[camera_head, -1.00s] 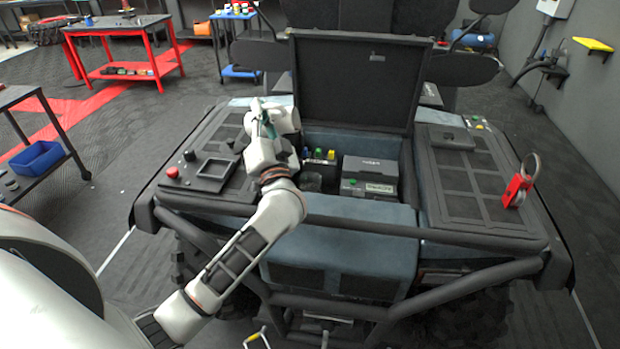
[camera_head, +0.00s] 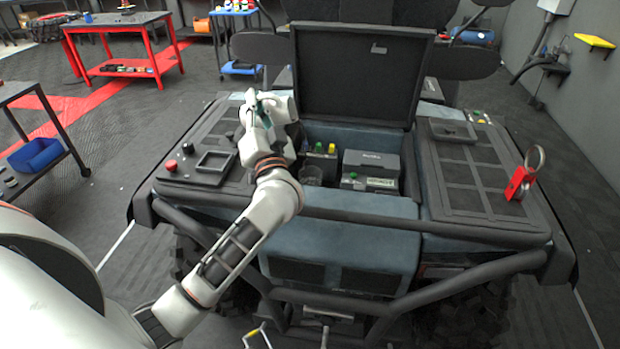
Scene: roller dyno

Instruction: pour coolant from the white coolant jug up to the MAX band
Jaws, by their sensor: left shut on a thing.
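My left gripper (camera_head: 258,110) is over the left rear deck of the vehicle. It is shut on the white coolant jug (camera_head: 284,106), which is partly hidden behind the gripper and wrist. A teal patch shows beside the jug, and I cannot tell what it belongs to. The jug is at the left edge of the open bay. My right gripper is not in view.
Green (camera_head: 318,148) and yellow (camera_head: 332,148) caps stand in the bay beside a dark grey box (camera_head: 370,170). The raised lid (camera_head: 350,75) is behind the bay. A shallow tray (camera_head: 213,163) lies on the left deck.

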